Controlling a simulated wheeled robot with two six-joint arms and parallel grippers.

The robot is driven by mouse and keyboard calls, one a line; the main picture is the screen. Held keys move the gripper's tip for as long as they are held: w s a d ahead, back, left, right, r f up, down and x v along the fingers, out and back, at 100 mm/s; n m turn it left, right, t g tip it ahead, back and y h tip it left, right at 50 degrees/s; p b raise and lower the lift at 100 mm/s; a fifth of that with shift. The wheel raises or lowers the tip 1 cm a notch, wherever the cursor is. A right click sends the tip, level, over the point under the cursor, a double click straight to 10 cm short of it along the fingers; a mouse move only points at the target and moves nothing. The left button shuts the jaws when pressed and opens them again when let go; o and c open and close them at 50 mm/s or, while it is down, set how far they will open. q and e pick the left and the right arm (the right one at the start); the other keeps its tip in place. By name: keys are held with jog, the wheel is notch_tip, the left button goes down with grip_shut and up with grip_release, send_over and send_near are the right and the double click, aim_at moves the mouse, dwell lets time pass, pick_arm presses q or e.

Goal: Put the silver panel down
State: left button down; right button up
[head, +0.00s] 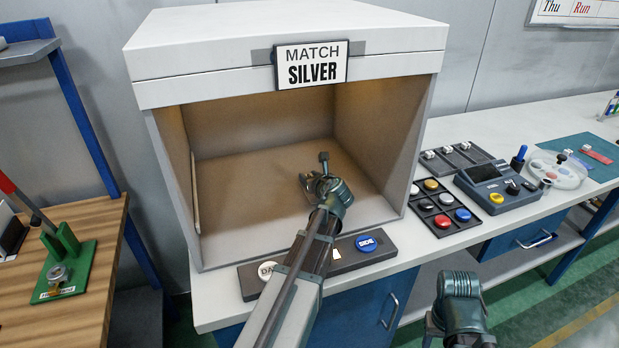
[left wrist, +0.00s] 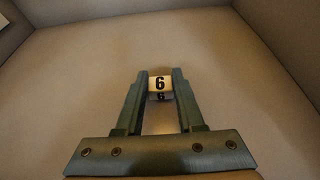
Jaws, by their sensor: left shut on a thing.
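My left gripper (head: 309,188) reaches into the open-fronted light box (head: 290,70) with the "MATCH SILVER" sign (head: 312,65). In the left wrist view, its two fingers (left wrist: 160,90) are shut on a small piece with a white label reading "6" (left wrist: 159,84). I take this piece to be the silver panel, but its silver colour is not clear in the warm light. In the head view my own wrist and arm mostly hide the held piece. Whether it touches the box floor (head: 250,190) cannot be told.
A button strip (head: 345,255) lies along the front edge. To the right are a tray of coloured caps (head: 440,208), a grey instrument (head: 495,185) and a white palette (head: 558,170).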

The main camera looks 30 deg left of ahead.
pick_arm(q)
jog(key=c, duration=0.5)
grip_release()
jog(key=shift+r, duration=0.1)
jog(key=shift+s+d+r+p, duration=0.2)
jog(key=shift+p, duration=0.25)
jog(key=p+v, duration=0.4)
jog(key=v, duration=0.7)
jog(key=shift+s+d, duration=0.15)
jog(key=shift+d, duration=0.05)
